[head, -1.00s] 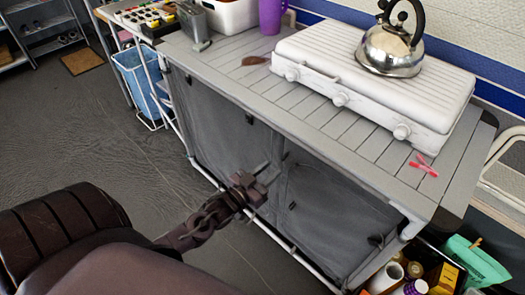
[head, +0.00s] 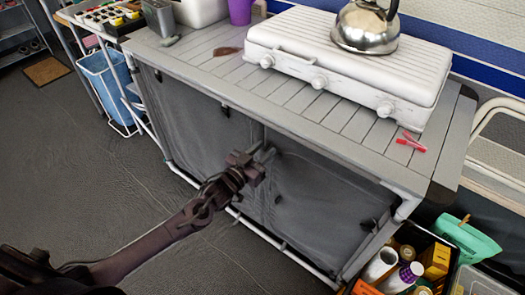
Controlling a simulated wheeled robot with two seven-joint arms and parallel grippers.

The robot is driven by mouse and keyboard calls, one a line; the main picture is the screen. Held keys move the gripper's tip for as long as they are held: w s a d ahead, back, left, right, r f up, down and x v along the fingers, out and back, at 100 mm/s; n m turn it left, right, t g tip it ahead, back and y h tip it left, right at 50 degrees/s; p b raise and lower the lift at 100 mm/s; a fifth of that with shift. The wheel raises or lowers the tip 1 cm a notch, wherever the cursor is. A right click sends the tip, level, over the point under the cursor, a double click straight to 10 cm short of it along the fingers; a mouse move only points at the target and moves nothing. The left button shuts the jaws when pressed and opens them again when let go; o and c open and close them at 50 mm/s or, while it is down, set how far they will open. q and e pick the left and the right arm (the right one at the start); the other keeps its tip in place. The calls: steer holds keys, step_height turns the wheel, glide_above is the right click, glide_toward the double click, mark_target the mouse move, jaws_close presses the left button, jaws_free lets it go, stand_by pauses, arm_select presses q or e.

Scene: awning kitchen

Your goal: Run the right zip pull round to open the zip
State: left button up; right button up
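The grey fabric cupboard front (head: 205,130) hangs under the slatted worktop, with a vertical seam near its middle. I cannot tell which is the right zip pull, and the zip line is too fine to follow. My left gripper (head: 263,154) is in front of the cupboard near the middle seam, up and left of the low tab. Its fingertips are small and dark, and their gap is unclear. My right gripper is out of view.
A white stove (head: 350,65) with a steel kettle (head: 366,28) stands on the worktop (head: 230,75). A red peg (head: 411,143) lies near its right end. The floor (head: 80,180) at left is clear.

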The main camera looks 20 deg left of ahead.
arm_select(q)
steer(key=shift+w, duration=0.2)
steer(key=shift+c, duration=0.3)
jaws_close()
steer(key=shift+d, duration=0.15)
